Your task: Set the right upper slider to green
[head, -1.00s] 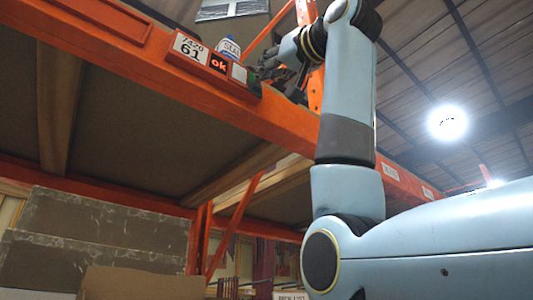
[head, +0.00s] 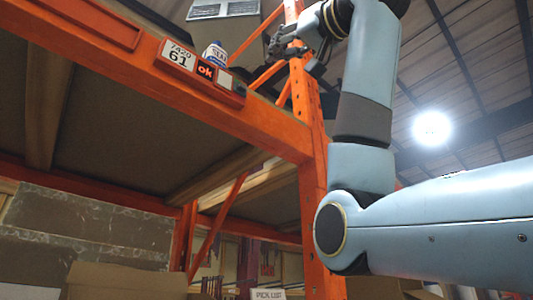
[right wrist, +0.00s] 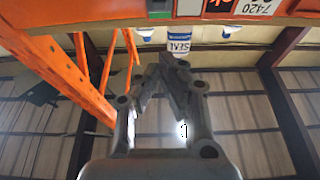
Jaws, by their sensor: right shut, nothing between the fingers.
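A red device (head: 187,66) is fixed on the front of the orange beam in the head view. It carries a white label reading 7420 61, a dark display (head: 205,71) with red "ok", and a pale square (head: 225,82) towards its right end. The label (right wrist: 258,7) shows upside down at the top edge of the right wrist view. My right gripper (head: 274,52) is shut and empty, above and right of the device, apart from it. Its fingers (right wrist: 165,72) show in the right wrist view. My left gripper is not in view.
A white bottle with a blue label (head: 214,54) stands just behind the device. An orange rack upright (head: 312,150) with braces rises to the right. A grey box (head: 222,10) is higher up. Open air lies around my right gripper.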

